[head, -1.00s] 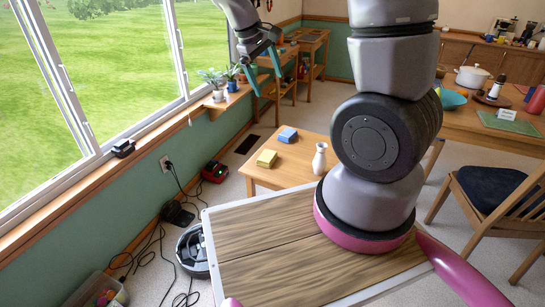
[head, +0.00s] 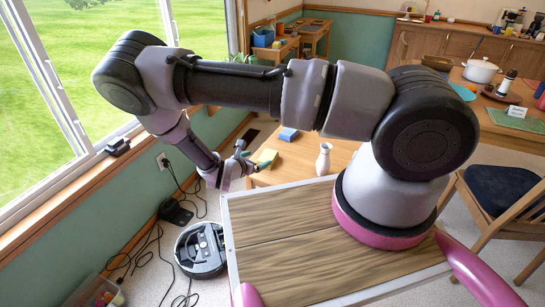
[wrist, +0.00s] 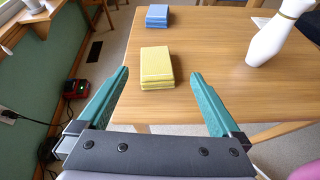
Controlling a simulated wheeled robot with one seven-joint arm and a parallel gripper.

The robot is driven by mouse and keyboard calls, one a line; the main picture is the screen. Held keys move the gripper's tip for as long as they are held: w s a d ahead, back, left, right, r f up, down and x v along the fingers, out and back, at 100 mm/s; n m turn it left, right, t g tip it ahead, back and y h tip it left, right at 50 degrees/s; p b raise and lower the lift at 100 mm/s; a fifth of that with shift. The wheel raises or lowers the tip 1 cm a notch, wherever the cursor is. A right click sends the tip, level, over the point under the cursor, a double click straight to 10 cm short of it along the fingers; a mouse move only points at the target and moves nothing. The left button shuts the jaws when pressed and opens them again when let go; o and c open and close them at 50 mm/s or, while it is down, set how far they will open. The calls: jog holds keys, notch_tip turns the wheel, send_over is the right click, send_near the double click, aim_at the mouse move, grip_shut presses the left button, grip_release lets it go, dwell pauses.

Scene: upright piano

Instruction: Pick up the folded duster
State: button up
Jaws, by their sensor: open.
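A yellow folded cloth (wrist: 157,68), which looks like the duster, lies flat near the close edge of the small wooden table (wrist: 205,85). In the head view the yellow cloth (head: 266,158) is partly covered by my gripper (head: 246,156). In the wrist view my gripper (wrist: 160,74) is open and empty, its teal fingers apart. The cloth shows between the fingertips and beyond them, with no visible contact. A blue folded cloth (wrist: 157,16) lies farther back on the same table, and it also shows in the head view (head: 288,134).
A white vase (head: 323,159) stands on the table to the right of the cloths, close to the right finger's side in the wrist view. The window sill and green wall (head: 70,242) run along the left. A robot vacuum (head: 201,250) and cables lie on the floor.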

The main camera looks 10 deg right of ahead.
aim_at(267, 157)
notch_tip(267, 157, down, 3)
jog(key=shift+d+r+n+t+y, duration=0.15)
jog(key=shift+n+t+y, duration=0.2)
jog(key=shift+n, duration=0.65)
jog(key=shift+w+d+f, duration=0.1)
jog(key=shift+w+f, duration=0.05)
jog(key=shift+f, duration=0.15)
jog(key=x, duration=0.4)
jog(key=shift+w+d, duration=0.2)
jog(key=x, duration=0.6)
jog(key=shift+w+r, duration=0.2)
jog(key=shift+r, duration=0.1)
jog(key=c, duration=1.3)
notch_tip(267, 157, up, 10)
jog(key=shift+r, duration=0.1)
